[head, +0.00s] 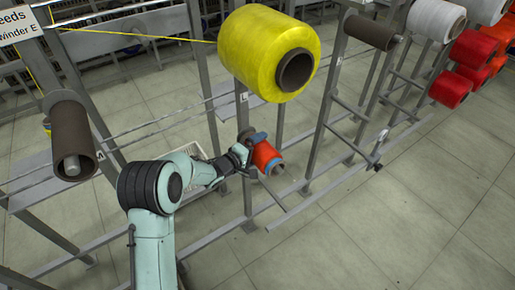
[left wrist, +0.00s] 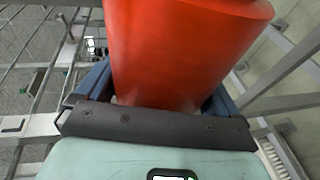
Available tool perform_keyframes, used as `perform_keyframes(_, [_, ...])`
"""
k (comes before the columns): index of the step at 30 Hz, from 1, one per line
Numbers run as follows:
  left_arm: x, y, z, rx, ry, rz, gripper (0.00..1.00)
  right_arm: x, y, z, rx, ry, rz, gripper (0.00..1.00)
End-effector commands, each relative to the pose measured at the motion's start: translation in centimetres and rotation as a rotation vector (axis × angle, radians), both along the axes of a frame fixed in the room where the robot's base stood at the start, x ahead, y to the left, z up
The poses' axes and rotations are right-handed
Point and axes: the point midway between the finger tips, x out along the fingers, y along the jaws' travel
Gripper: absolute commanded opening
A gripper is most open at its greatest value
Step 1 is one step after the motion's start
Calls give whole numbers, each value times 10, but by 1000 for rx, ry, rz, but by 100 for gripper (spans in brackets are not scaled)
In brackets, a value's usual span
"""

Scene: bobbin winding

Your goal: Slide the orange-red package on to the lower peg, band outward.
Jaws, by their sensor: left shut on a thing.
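The orange-red package (head: 264,156) is held in my left gripper (head: 252,146), beside the rack and below the big yellow package. Its tube end faces down and to the right in the head view. In the left wrist view the package (left wrist: 185,50) fills the top middle, between the blue fingers (left wrist: 158,95). A bare lower peg (head: 278,199) sticks out just below the package; a gap between the two cannot be judged. I cannot make out the band. My right gripper is not in view.
A yellow package (head: 262,55) sits on the upper peg directly above. Brown tubes (head: 72,140) (head: 370,32) are on pegs at left and right. Rack posts (head: 325,110) and rails stand close to my arm. Red packages (head: 450,89) hang at far right. The floor (head: 420,215) in front is clear.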

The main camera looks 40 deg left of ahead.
Motion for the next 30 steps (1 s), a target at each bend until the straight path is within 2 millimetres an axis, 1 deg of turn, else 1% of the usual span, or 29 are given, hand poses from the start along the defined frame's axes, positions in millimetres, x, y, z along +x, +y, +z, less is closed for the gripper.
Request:
perform_keyframes(15, [0, 0, -8, 0, -2, 0, 57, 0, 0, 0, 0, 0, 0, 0])
perform_keyframes(29, [0, 0, -8, 0, -2, 0, 57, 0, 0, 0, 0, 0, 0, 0])
perform_keyframes(30, [0, 0, -8, 0, -2, 0, 100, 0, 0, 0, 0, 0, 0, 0])
